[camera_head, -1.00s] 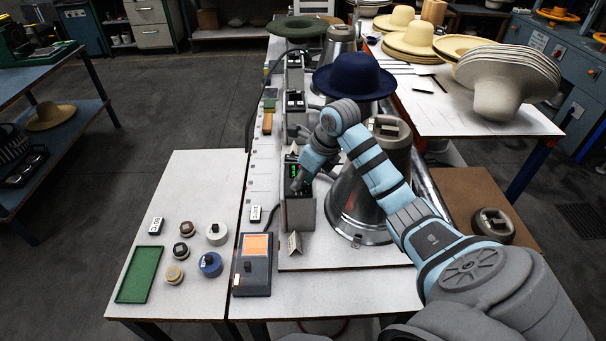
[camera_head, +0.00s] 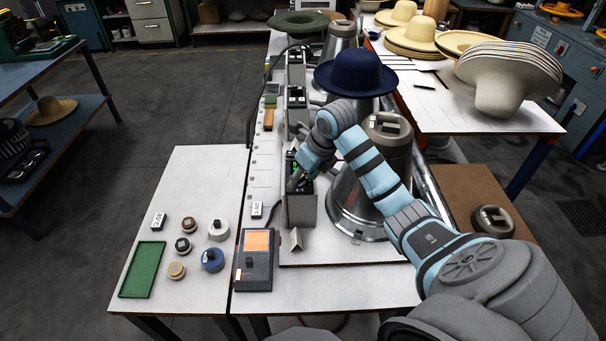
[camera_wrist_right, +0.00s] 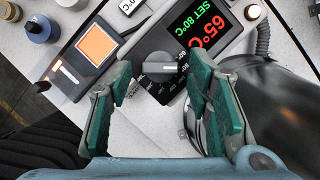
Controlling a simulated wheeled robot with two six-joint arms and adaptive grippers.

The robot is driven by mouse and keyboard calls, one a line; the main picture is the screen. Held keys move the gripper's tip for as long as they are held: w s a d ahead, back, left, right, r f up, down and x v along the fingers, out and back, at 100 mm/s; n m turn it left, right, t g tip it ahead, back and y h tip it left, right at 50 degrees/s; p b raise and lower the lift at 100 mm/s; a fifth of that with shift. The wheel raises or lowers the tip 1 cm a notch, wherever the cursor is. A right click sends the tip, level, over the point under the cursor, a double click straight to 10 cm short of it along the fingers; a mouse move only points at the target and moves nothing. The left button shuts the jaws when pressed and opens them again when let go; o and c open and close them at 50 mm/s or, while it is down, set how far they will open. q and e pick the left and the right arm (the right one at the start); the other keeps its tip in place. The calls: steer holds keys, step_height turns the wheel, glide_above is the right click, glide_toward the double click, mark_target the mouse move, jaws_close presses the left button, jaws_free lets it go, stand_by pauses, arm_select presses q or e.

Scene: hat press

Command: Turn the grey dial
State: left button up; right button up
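The grey dial (camera_wrist_right: 160,68) sits on a dark control box in the right wrist view, below a display (camera_wrist_right: 205,28) that reads SET 80°C in green and 65°C in red. My right gripper (camera_wrist_right: 162,75) is open, with one teal finger on each side of the dial. I see gaps between the fingers and the dial; contact is not visible. In the head view my right gripper (camera_head: 297,180) is over the control box (camera_head: 299,208), and my arm hides the dial. My left gripper is not in view.
A steel cone-shaped press (camera_head: 350,205) stands right of the control box. A pad with an orange panel (camera_head: 257,243) lies in front of it. Several knobs, including a blue one (camera_head: 212,260), and a green tray (camera_head: 143,270) lie at left. A navy hat (camera_head: 354,73) is behind my arm.

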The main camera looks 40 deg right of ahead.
steer(key=shift+s+r, duration=0.1)
steer(key=shift+r, duration=0.2)
steer(key=v, duration=1.1)
steer(key=shift+r, duration=0.1)
